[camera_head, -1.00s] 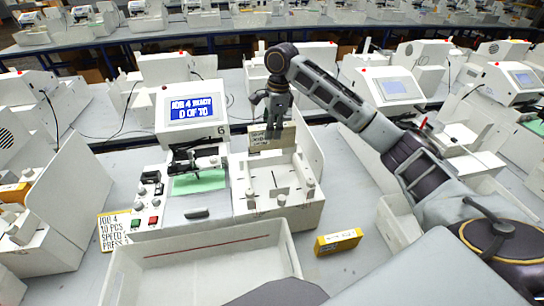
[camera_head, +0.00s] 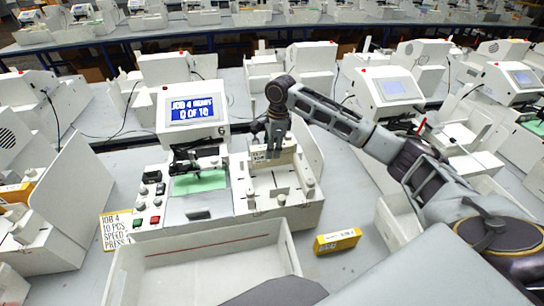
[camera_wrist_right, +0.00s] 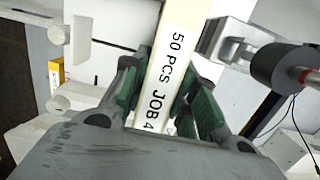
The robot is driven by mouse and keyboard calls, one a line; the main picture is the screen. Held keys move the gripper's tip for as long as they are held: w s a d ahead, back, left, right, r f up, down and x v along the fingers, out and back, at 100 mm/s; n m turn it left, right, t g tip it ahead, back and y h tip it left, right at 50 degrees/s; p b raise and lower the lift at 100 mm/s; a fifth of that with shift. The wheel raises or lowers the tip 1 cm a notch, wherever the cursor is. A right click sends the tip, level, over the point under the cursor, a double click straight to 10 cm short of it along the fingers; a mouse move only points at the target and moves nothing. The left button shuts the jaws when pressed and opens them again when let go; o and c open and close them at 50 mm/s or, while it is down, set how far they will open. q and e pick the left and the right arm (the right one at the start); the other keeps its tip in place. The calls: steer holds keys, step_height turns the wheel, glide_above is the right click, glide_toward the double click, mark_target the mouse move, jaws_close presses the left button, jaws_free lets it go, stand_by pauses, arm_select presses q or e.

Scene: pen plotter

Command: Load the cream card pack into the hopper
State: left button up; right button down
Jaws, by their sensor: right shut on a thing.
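The cream card pack (camera_head: 262,157) is in my right gripper (camera_head: 274,143), upright at the back of the white hopper (camera_head: 283,208). In the right wrist view, the pack (camera_wrist_right: 166,85) is between the green finger pads of the right gripper (camera_wrist_right: 170,105), which is shut on it. Its edge reads "50 PCS JOB 4". The hopper has a slotted floor, corner knobs and a tall right wall. I cannot tell whether the pack's lower edge touches the hopper floor. My left gripper is not in view.
The plotter screen (camera_head: 192,108) stands left of the hopper, above a green sheet (camera_head: 200,182). An empty white tray (camera_head: 200,262) is in front. A yellow box (camera_head: 337,241) lies on the table to the right. Similar machines stand all around.

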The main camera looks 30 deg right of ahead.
steer(key=shift+f+p, duration=0.3)
steer(key=shift+f, duration=1.55)
steer(key=shift+f, duration=0.15)
steer(key=c, duration=1.1)
jaws_free()
steer(key=shift+s+d+r+b, duration=0.1)
steer(key=shift+d+r+b, duration=0.2)
steer(key=shift+r, duration=1.75)
steer(key=shift+s+d+r+b, duration=0.15)
steer(key=shift+r+b, duration=0.25)
steer(key=shift+r, duration=1.6)
steer(key=shift+w+d+r+b, duration=0.1)
steer(key=shift+d+r+b, duration=0.25)
steer(key=shift+r, duration=1.7)
steer(key=shift+a, duration=0.1)
